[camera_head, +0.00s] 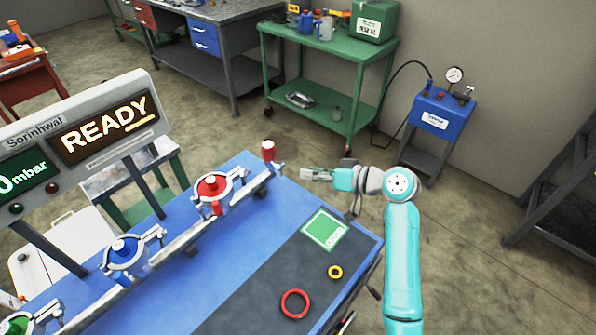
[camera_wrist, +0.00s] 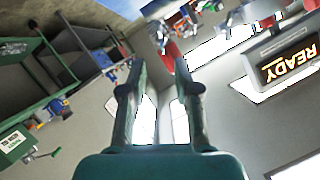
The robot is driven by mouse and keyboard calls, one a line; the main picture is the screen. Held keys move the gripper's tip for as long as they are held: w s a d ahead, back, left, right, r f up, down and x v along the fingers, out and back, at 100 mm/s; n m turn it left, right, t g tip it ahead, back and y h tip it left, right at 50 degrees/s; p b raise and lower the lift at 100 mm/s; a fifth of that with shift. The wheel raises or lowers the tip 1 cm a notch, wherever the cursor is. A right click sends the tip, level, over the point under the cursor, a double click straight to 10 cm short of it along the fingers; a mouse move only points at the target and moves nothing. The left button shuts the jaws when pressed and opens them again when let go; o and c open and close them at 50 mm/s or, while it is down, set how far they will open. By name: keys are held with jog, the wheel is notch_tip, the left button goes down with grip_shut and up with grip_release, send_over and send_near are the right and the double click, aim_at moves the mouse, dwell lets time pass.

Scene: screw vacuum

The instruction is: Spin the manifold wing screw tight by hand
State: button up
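A manifold bar (camera_head: 178,243) runs along the blue bench. It carries ring clamps with a red centre (camera_head: 212,185), a blue centre (camera_head: 123,249) and a green centre (camera_head: 17,325). Each clamp has metal side parts, but I cannot make out which is the wing screw. A red cylinder (camera_head: 268,150) stands at the bar's far end. My gripper (camera_head: 316,174) is right of that cylinder, apart from it. In the wrist view my gripper (camera_wrist: 160,82) is open, its two fingers apart with nothing between them.
A display reading READY (camera_head: 104,127) stands over the bench at left. A green card (camera_head: 325,230), a red ring (camera_head: 295,304) and a yellow ring (camera_head: 335,272) lie on the dark mat. A green cart (camera_head: 330,55) and a blue pump unit (camera_head: 440,115) stand behind.

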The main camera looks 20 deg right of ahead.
aim_at(282, 168)
jog(key=shift+v, duration=1)
jog(key=shift+n+h, duration=0.4)
jog(key=shift+n, duration=0.1)
jog(key=x, duration=1.2)
jog(key=shift+a, duration=0.3)
jog(key=shift+r, duration=0.1)
grip_shut()
